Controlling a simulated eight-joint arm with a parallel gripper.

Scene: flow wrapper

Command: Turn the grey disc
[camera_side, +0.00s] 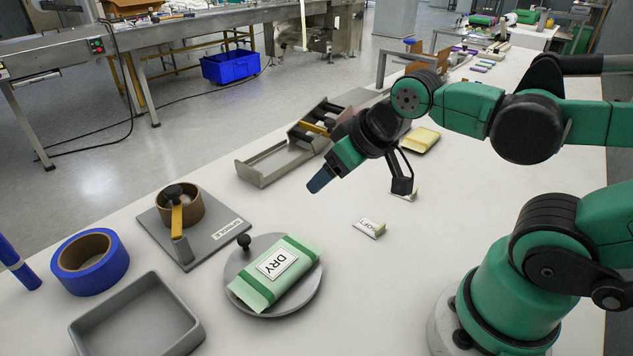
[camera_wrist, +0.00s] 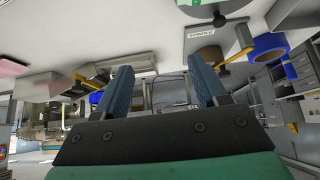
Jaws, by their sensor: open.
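The grey disc (camera_side: 238,267) lies flat on the white table in the side view. A small black knob (camera_side: 244,240) stands up at its far left rim. A green packet with a white label reading DRY (camera_side: 278,264) lies across the disc. My gripper (camera_side: 320,180) is in the air above the table, behind and to the right of the disc, and apart from it. In the wrist view my gripper (camera_wrist: 165,90) shows two blue fingers spread wide with nothing between them. A sliver of green and grey at that view's top edge may be the packet and disc.
A spindle plate (camera_side: 217,238) with a brown roll (camera_side: 181,206) stands behind the disc. A blue tape roll (camera_side: 90,262) and an empty grey tray (camera_side: 138,318) are at left. A small labelled packet (camera_side: 369,228) lies to the right. The table between disc and gripper is clear.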

